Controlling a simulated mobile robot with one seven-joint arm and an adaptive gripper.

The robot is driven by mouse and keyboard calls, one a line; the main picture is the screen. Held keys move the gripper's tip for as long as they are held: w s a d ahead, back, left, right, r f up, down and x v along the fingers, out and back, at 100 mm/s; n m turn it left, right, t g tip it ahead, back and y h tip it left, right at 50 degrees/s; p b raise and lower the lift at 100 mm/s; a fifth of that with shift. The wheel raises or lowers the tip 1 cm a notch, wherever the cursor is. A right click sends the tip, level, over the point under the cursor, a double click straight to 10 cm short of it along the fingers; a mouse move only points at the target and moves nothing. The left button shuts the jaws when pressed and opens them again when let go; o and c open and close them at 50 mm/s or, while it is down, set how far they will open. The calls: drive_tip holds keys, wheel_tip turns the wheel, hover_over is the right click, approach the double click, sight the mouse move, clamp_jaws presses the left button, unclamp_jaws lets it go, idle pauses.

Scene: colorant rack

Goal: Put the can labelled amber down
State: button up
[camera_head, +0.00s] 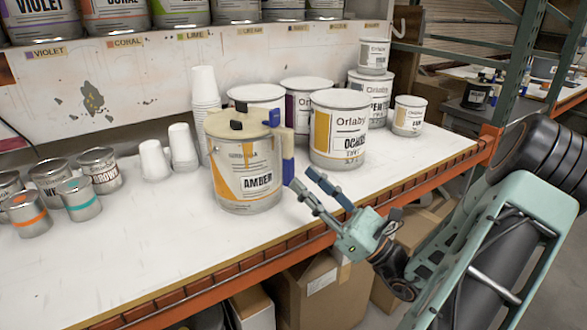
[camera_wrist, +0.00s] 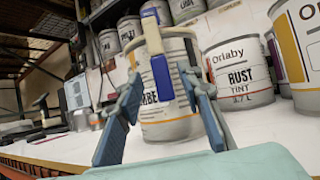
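The can labelled amber (camera_head: 228,170) stands upright on the white worktop (camera_head: 120,240), near its front edge. It has an orange and white label and a tan clamp-like fitting (camera_head: 222,128) on its lid with a blue and white handle (camera_head: 288,158) on the right side. In the wrist view the amber can (camera_wrist: 172,112) is straight ahead, partly covered by the blue handle (camera_wrist: 161,77). My gripper (camera_head: 304,180) is just right of the can by the handle. In the wrist view my gripper (camera_wrist: 160,84) has its fingers spread apart, with the handle showing between them, seemingly untouched.
Larger Orlaby cans, including an ochre one (camera_head: 338,148), stand close behind and right. Stacked white cups (camera_head: 203,95) are behind the amber can. Small tins (camera_head: 80,200) stand at left. A shelf of labelled cans is above. The front-left worktop is clear.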

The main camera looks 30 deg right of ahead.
drive_tip(key=v, duration=0.5)
drive_tip(key=shift+s+d+f, duration=0.1)
drive_tip(key=shift+s+f, duration=0.05)
drive_tip(key=shift+s, duration=0.15)
drive_tip(key=shift+w, duration=0.1)
